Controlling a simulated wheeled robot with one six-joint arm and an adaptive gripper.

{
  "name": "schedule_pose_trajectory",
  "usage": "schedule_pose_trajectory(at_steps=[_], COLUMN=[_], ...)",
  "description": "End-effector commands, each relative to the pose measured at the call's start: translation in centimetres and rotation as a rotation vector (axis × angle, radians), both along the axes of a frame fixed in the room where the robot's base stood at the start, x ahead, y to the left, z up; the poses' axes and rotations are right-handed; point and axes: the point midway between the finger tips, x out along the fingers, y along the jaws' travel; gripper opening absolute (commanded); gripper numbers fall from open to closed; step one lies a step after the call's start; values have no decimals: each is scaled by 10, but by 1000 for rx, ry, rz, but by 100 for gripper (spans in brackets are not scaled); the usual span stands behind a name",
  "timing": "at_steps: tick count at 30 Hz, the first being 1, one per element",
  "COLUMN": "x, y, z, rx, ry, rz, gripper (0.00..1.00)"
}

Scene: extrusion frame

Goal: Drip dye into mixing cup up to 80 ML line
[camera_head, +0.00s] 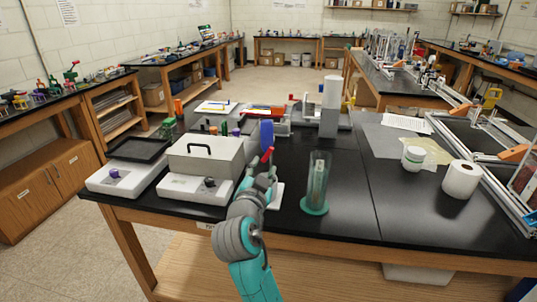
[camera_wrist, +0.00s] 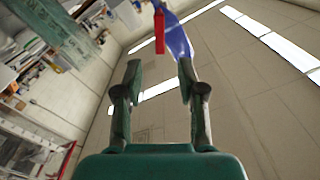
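A tall clear cup (camera_head: 318,180) with a teal round base stands upright near the table's front edge, right of my gripper. It seems to hold something greenish; its scale lines are too small to read. My gripper (camera_head: 266,168) is raised over the table, left of the cup. In the wrist view my gripper (camera_wrist: 159,68) has its fingers apart with a clear gap. A blue piece (camera_head: 266,133) with a red part (camera_head: 267,155) shows at the fingertips. In the wrist view the blue piece (camera_wrist: 179,42) lies just beyond them; I cannot tell whether they touch it.
A grey box with a handle (camera_head: 205,160) and white scales (camera_head: 195,190) stand left of my arm. A white column (camera_head: 330,105) stands behind the cup.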

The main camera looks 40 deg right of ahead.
Motion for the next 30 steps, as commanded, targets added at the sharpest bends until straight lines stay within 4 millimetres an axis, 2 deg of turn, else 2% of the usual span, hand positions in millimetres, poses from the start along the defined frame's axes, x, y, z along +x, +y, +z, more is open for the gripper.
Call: schedule_pose_trajectory(at_steps=[6, 12, 18, 26, 27, 30], x=[24, 42, 49, 50, 50, 50], y=[-33, -54, -63, -64, -64, -64], z=[1, 0, 0, 0, 0, 0], rx=[0, -1, -2, -2, -2, -1], ry=[1, 2, 1, 1, 1, 2], rz=[-4, -2, -1, 0, 0, 0], gripper=[40, 40, 40, 40, 37, 12])
